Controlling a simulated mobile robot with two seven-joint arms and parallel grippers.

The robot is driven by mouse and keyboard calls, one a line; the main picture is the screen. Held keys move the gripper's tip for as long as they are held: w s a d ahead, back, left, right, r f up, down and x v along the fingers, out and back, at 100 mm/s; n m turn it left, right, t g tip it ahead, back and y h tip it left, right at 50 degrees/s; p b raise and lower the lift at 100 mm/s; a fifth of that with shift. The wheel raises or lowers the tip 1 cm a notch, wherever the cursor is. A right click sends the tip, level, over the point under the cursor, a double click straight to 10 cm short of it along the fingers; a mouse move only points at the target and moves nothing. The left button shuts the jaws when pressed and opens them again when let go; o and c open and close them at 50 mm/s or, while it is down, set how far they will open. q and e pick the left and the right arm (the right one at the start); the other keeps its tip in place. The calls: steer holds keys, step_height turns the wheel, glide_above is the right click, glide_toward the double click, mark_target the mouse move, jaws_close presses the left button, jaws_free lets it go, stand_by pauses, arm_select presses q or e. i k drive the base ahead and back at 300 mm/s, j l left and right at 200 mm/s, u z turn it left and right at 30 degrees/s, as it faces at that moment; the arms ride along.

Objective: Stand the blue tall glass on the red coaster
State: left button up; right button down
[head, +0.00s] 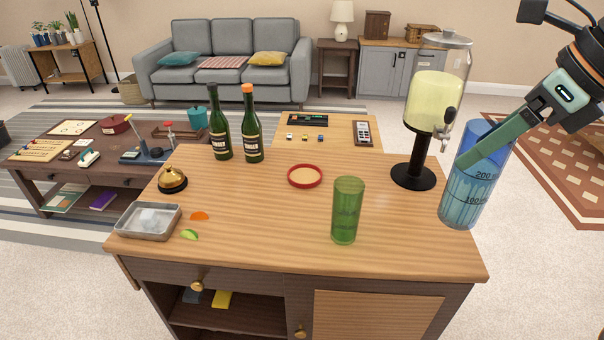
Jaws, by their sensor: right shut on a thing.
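The blue tall glass (464,205) is upright, slightly tilted, at the right edge of the counter. It has measuring marks on its side. My right gripper (474,156) is shut on it near the rim, coming from the upper right. A green finger shows at the glass's upper part; I cannot tell whether it is inside or behind the wall. The glass looks held up, its base overlapping the counter's right edge in the picture. The red coaster (305,187), a red ring with a tan middle, lies empty near the counter's middle. My left gripper is not in view.
A green glass (347,212) stands in front, right of the coaster. A drink dispenser (437,100) stands between the coaster and the blue glass, farther back. Two dark bottles (220,130) (251,132) stand behind left.

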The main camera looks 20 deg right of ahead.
mark_target(305, 176)
steer(key=i+j, duration=0.15)
steer(key=i, duration=0.3)
steer(key=i+j, duration=0.2)
steer(key=i, duration=0.25)
